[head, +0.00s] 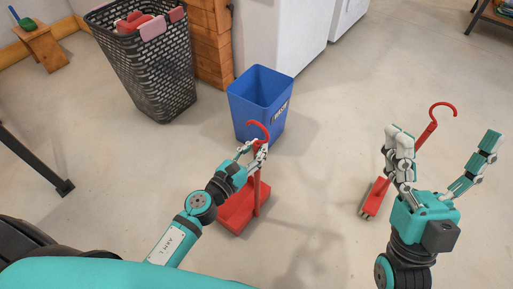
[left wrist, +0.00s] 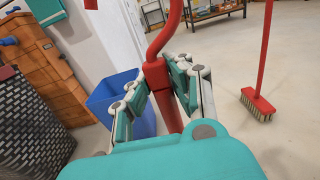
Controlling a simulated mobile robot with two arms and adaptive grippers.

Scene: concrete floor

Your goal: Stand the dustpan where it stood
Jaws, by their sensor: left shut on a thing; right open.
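The red dustpan (head: 236,210) is upright, its pan low and its long handle rising to a hook at the top. I cannot tell whether the pan touches the floor. My left gripper (head: 256,153) is shut on the handle just below the hook. In the left wrist view the handle (left wrist: 157,72) passes between the fingers (left wrist: 160,90), and the pan is hidden. My right gripper (head: 443,136) is open and empty, fingers spread wide, in front of the red broom.
The red broom (head: 375,197) stands upright at the right; its bristles show in the left wrist view (left wrist: 257,105). A blue bin (head: 258,98) stands just behind the dustpan. A dark laundry basket (head: 150,75) is further left. Floor between dustpan and broom is clear.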

